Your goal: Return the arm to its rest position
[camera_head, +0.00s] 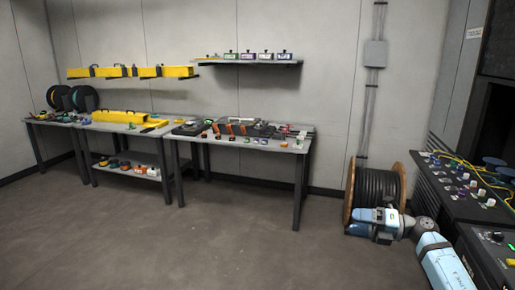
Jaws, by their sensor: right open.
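My right arm comes in at the lower right, with blue and white links and a dark joint between them. My right gripper (360,229) is at the arm's far end, in front of the cable drum. It is small in the picture; its jaws are open, and I see nothing held between them. My left gripper and left arm are not in view.
A wooden cable drum (378,184) stands behind my right arm. A dark panel (490,214) with knobs and yellow cables is at the right. Workbenches (290,146) with tools and yellow cases line the back wall under shelves (248,62). The floor (190,245) in front is clear.

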